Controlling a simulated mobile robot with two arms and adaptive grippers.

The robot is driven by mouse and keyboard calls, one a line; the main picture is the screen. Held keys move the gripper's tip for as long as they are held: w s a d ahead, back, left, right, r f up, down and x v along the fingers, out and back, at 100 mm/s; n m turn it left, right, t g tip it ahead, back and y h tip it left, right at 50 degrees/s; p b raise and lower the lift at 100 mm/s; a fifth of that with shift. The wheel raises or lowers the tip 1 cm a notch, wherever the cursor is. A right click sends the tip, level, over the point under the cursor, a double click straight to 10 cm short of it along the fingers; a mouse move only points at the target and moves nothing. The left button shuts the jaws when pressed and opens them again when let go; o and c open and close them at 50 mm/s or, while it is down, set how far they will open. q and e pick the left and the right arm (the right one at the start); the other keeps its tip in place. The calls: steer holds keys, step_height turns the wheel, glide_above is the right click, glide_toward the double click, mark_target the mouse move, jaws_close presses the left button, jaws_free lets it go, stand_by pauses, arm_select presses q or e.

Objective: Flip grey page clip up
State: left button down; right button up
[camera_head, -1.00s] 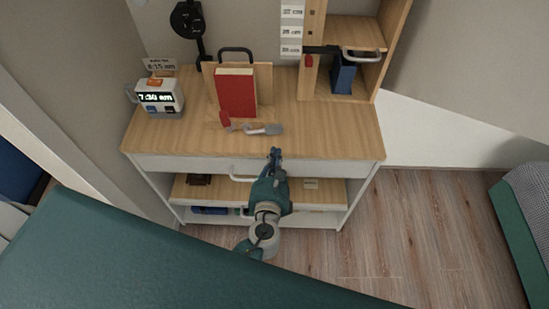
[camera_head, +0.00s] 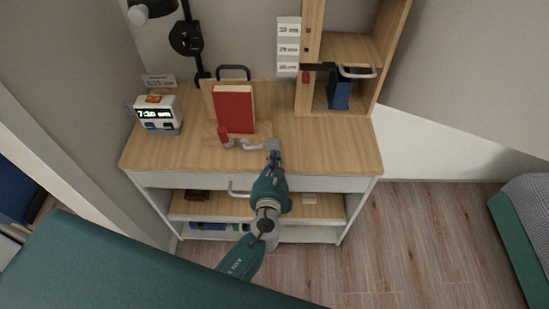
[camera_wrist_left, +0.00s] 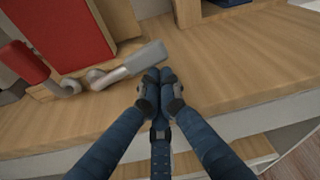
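The grey page clip (camera_head: 258,145) lies low over the desk in front of the book stand (camera_head: 262,122), its wide flat end pointing right. In the left wrist view the grey clip (camera_wrist_left: 130,66) ends right by my fingertips. My right gripper is not in view.
A digital clock (camera_head: 157,114) stands on the desk's left, with a black lamp (camera_head: 186,40) behind. A wooden shelf unit (camera_head: 312,100) with a blue book (camera_head: 340,92) stands at the right. The desk (camera_head: 335,150) is clear at the front right.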

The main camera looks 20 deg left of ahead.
mark_target(267, 147)
arm_select(q)
steer(key=r+n, duration=0.1)
steer(key=r+n+h, duration=0.1)
steer(key=shift+a+r+n+t, duration=0.25)
steer(key=shift+r+n+t, duration=0.05)
steer(key=shift+r, duration=0.05)
steer(key=r+n, duration=0.1)
steer(key=a+n+b, duration=0.1)
steer(key=r+n, duration=0.1)
steer(key=shift+s+a+r+h+b, duration=0.25)
steer(key=shift+s+r+h+b, duration=0.05)
steer(key=shift+r+b, duration=0.05)
steer(key=n, duration=0.1)
steer(key=a+r+n+t+b, duration=0.1)
steer(key=shift+s+a+r+n+h, duration=0.2)
steer(key=shift+a+r+n+h, duration=0.1)
steer(key=shift+s+a+r+n+t+b, duration=0.25)
steer(key=shift+a+r+n+b, duration=0.2)
steer(key=shift+a+n, duration=0.35)
steer(key=shift+s+a+r+n+t+b, duration=0.15)
steer(key=shift+s+a+r+n+b, duration=0.15)
steer(key=shift+a+r+n, duration=0.4)
steer(key=shift+a, duration=0.25)
